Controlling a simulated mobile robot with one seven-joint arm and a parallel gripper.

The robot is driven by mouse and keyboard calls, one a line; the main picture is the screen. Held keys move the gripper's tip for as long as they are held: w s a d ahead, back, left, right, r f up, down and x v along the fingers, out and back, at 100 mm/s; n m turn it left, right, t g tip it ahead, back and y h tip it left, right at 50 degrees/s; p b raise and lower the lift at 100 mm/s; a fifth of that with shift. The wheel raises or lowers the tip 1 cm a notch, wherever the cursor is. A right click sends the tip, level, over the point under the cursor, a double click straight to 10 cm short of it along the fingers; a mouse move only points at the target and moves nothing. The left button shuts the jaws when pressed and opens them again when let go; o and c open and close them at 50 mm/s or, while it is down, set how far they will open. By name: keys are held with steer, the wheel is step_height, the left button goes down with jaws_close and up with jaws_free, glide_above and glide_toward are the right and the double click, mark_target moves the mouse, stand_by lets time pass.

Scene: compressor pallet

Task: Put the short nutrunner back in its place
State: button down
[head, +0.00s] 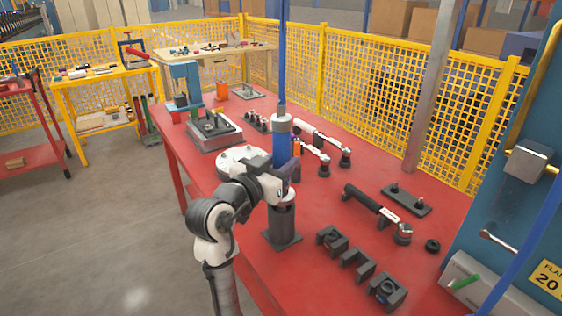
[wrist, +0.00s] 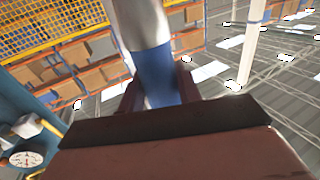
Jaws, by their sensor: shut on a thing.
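The short nutrunner (head: 281,148) is an upright blue cylinder with a grey top, and a blue hose rises from it. My gripper (head: 280,184) is shut on its lower body. In the wrist view the nutrunner (wrist: 157,78) stands between the jaws (wrist: 160,92), blue below and silver above. A dark stand (head: 283,225) with a square base plate is on the red table directly below the tool.
White angled tools (head: 318,138) lie behind the stand. A black-handled tool (head: 372,201) and dark blocks (head: 357,263) lie to the right on the red table (head: 240,268). A grey post (head: 430,90) rises at the back.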

steer(key=shift+f+b, duration=0.95)
steer(key=shift+f, duration=0.15)
steer(key=c, duration=0.9)
jaws_free()
steer(key=shift+f, duration=0.15)
steer(key=b+v, duration=0.2)
steer(key=v, duration=1.2)
